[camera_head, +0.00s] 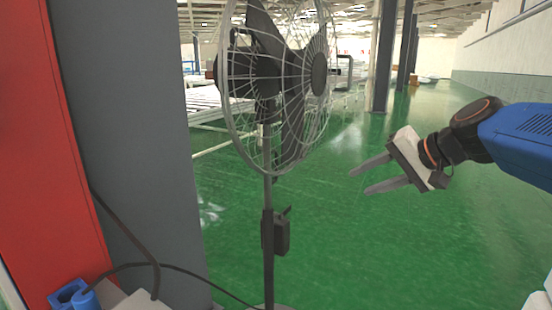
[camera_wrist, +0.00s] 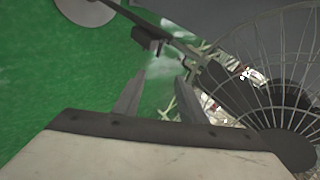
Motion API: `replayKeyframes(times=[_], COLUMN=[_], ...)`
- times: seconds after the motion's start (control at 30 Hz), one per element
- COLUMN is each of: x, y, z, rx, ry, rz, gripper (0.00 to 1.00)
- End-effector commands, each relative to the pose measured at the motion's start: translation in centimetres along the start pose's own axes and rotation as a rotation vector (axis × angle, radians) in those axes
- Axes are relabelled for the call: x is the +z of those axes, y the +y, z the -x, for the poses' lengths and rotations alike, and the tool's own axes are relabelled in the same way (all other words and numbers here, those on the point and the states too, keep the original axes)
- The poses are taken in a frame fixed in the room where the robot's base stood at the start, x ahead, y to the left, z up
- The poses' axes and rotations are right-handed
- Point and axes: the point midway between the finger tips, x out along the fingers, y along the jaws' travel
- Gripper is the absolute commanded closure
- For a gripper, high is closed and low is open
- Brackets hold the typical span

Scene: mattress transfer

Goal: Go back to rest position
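My gripper (camera_head: 362,179) is in the right half of the head view, at the end of my blue arm. Its two fingers point left, toward a standing fan (camera_head: 268,190). The fingers are apart with nothing between them. In the wrist view my gripper (camera_wrist: 160,88) also shows two spread fingers with a clear gap. In the head view the fingers appear to the right of the fan and do not appear to touch it.
A grey pillar (camera_head: 125,120) and a red panel (camera_head: 40,150) stand at left. A blue plug (camera_head: 75,293) and dark cable (camera_head: 190,270) are at bottom left. The fan's round base (camera_wrist: 85,10) shows in the wrist view. Open green floor (camera_head: 400,240) lies below my gripper.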

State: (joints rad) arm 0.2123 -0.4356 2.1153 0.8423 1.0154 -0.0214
Motion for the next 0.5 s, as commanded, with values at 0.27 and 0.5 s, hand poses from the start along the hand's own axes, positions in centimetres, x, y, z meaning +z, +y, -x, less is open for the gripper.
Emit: replayKeyframes(times=[0.27,0.5], x=[11.7,17.0], y=[12.1,21.1], z=[0.4,2.0], rx=[0.33,0.553], ry=[-0.08,-0.118], rz=[0.28,0.506], gripper=[0.62,0.62])
